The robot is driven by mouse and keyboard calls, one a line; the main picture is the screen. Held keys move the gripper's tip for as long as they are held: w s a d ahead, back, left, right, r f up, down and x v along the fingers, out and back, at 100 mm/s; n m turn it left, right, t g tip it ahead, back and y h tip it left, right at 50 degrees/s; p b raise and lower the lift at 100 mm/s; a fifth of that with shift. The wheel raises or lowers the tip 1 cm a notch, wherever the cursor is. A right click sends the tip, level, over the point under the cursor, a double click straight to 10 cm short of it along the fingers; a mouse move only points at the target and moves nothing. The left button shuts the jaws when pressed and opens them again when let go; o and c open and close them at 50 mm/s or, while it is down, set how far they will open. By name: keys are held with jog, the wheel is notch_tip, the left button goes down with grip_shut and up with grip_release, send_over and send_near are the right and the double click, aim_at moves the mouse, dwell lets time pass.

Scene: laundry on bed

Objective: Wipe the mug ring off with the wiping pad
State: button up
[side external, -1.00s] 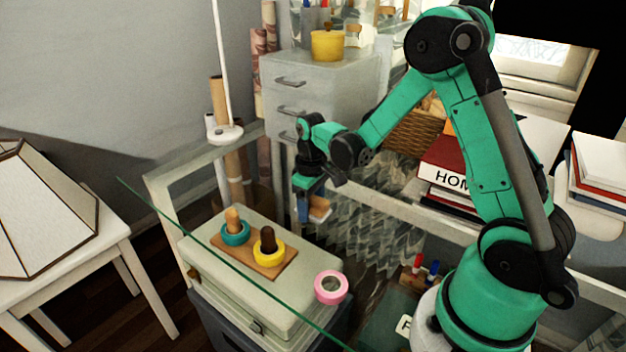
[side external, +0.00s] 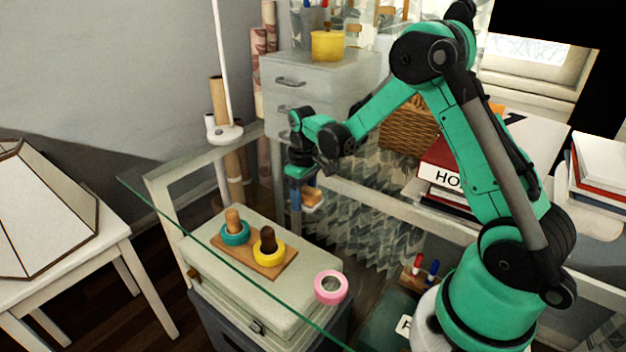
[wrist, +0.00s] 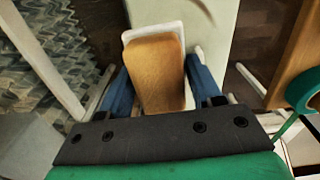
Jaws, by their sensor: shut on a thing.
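My gripper (side external: 304,196) is shut on the wiping pad (side external: 312,199), with its blue fingers on either side. In the wrist view my gripper (wrist: 158,80) holds the pad by its tan wooden block (wrist: 156,72). A white layer shows along the block's far and left edges. A faint brown arc, which looks like part of the mug ring (wrist: 207,11), shows on the pale surface at the top of the wrist view, beyond the pad. The rest of it is cut off by the frame. I cannot make the ring out in the side view.
A wooden board (side external: 277,266) with two pegs, a teal ring (side external: 236,233) and a yellow ring (side external: 268,253) stands left and nearer the camera. A pink tape roll (side external: 331,287) lies at a pale case's right corner. Books (side external: 442,168) and a wicker basket (side external: 408,132) are to the right.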

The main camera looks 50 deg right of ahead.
aim_at(327, 209)
jog(key=shift+w, duration=2.35)
jog(key=shift+s+d, duration=0.55)
jog(key=shift+d, duration=0.3)
jog(key=shift+s+f, duration=0.1)
jog(key=shift+s, duration=2.55)
jog(key=shift+s+f, duration=0.2)
jog(key=shift+s, duration=1.3)
jog(key=shift+s+r, duration=0.3)
jog(key=shift+r, duration=0.6)
notch_tip(327, 209, up, 6)
jog(key=shift+r, duration=0.2)
